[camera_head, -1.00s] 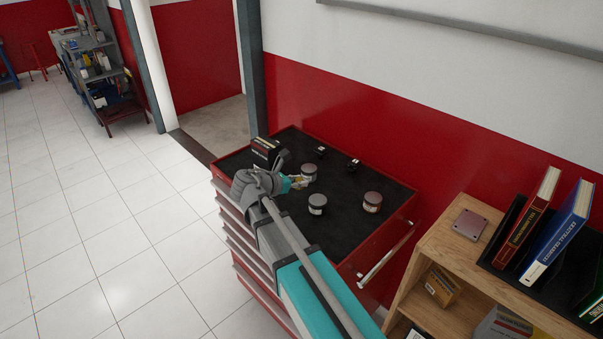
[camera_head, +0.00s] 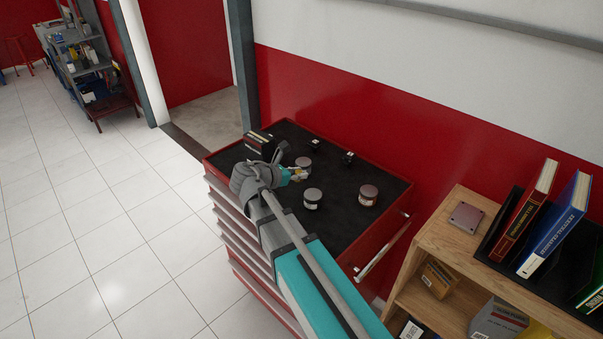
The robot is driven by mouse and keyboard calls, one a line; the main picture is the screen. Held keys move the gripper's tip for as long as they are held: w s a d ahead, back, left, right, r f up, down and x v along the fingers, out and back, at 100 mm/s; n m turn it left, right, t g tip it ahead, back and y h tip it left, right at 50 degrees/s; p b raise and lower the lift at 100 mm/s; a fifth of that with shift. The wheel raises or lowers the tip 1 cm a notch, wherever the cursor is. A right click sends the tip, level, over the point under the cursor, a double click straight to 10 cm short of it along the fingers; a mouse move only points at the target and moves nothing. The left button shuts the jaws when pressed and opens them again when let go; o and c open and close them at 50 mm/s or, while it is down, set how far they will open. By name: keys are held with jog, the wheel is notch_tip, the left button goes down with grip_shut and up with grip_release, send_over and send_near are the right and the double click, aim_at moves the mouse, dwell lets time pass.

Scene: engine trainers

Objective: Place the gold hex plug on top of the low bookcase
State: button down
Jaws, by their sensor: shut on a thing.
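My gripper (camera_head: 296,175) is over the black top of the red tool cabinet (camera_head: 337,226), beside a small round can. A small yellowish piece shows at its fingertips and looks like the gold hex plug (camera_head: 298,177); the gripper is shut on it. The plug is mostly hidden by the fingers, and I cannot tell whether it is clear of the cabinet top. The low wooden bookcase (camera_head: 436,236) stands at the right. Its top has bare wood around a square grey-pink plate (camera_head: 467,217).
Upright books (camera_head: 525,212) on a black mat fill the bookcase top's right part. Its front left top is free.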

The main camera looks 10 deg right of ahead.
jog(key=shift+s+d+r, duration=0.15)
jog(key=shift+s+d, duration=0.75)
jog(key=shift+d, duration=0.3)
jog(key=shift+w, duration=0.1)
jog(key=b, duration=0.9)
send_over(298, 184)
jog(key=f, duration=0.9)
jog(key=shift+s, duration=0.35)
jog(key=shift+w+f+b, duration=0.5)
jog(key=shift+f+b, duration=0.15)
jog(key=shift+f, duration=0.1)
jog(key=shift+s+f+b, duration=0.1)
jog(key=shift+f+b, duration=1.2)
jog(key=shift+b, duration=0.05)
